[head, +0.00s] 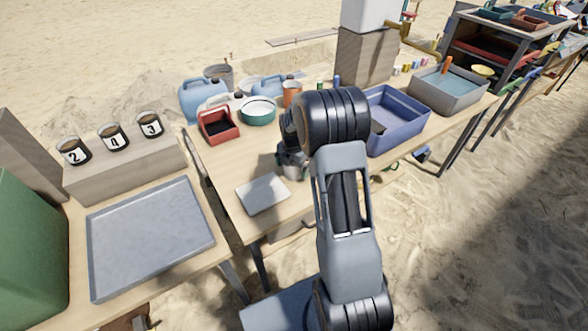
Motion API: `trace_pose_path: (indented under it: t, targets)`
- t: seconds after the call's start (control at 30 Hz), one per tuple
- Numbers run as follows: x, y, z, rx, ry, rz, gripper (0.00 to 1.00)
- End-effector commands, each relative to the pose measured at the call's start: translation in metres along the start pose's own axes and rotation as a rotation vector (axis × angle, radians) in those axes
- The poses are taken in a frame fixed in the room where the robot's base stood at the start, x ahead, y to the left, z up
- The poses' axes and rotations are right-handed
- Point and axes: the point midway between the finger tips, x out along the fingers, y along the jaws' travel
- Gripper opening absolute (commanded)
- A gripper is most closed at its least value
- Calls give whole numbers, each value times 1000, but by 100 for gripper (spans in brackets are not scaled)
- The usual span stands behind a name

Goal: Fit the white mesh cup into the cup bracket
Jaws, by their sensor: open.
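My gripper (292,168) is partly in view over the middle table, left of my arm's dark elbow joint, and the arm covers part of it. It is open, and I see nothing held in it. I cannot make out a white mesh cup for certain. I also cannot pick out the cup bracket for certain. Three dark cups with white number labels, 2 (74,151), 4 (113,137) and 3 (149,125), stand upright in a row on a grey block (125,172) on the left table.
A pale flat plate (263,193) lies left of my gripper. Behind are a red box (219,127), a green round bowl (258,111) and a blue jug (203,100). A blue bin (397,118) stands right of my arm. An empty grey tray (150,238) covers the left table's front.

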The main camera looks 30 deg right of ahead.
Motion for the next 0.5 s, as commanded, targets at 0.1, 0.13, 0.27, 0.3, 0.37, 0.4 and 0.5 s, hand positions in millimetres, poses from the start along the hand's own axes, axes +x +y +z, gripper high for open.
trace_pose_path:
  t: [0.1,0.13,0.27,0.3,0.37,0.4,0.5]
  targets:
    - [5,0,0,0,0,0,100]
    - [5,0,0,0,0,0,100]
    - [5,0,0,0,0,0,100]
    - [5,0,0,0,0,0,100]
    - [5,0,0,0,0,0,96]
    - [5,0,0,0,0,0,92]
    - [5,0,0,0,0,0,83]
